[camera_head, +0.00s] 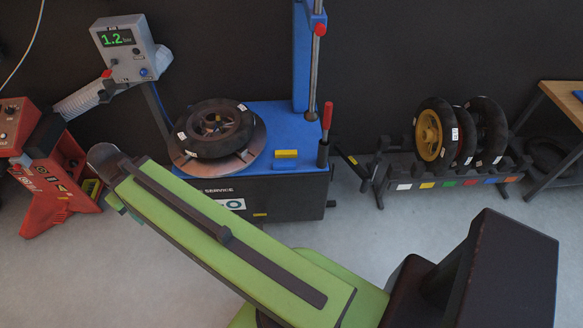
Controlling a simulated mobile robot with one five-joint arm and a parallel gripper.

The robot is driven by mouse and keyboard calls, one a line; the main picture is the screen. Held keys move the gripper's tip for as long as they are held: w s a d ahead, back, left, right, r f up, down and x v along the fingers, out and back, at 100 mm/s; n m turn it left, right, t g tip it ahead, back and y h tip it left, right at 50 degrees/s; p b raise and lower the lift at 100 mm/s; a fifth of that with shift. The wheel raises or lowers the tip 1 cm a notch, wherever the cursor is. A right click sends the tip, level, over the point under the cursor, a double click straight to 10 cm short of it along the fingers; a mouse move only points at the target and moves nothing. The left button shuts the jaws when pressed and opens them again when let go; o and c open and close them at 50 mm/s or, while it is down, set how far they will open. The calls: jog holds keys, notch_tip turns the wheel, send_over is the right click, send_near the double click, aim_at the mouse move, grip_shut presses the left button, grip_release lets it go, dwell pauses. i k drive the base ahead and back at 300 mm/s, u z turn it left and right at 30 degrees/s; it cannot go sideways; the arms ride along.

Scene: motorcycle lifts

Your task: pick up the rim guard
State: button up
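A small yellow block (286,153) lies on the blue top of the tyre changer (275,120), at its front edge right of the turntable. It may be the rim guard, but it is too small to be sure. A black tyre on a wheel (240,131) lies flat on the round turntable, with small yellow and white marks on it. My green arm link crosses the foreground from lower right to upper left. My gripper is not in view, so whether it is open or holds anything does not show.
A red machine (45,190) stands at the left, near a grey gauge box (125,48) reading 1.2. A red-handled lever (326,122) and a blue column (303,55) rise from the tyre changer. Wheels stand in a rack (450,171) at right, beside a wooden-topped bench (566,101).

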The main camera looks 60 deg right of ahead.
aim_at(278, 165)
jog(key=z, duration=0.2)
jog(key=i, duration=1)
jog(key=u, duration=0.1)
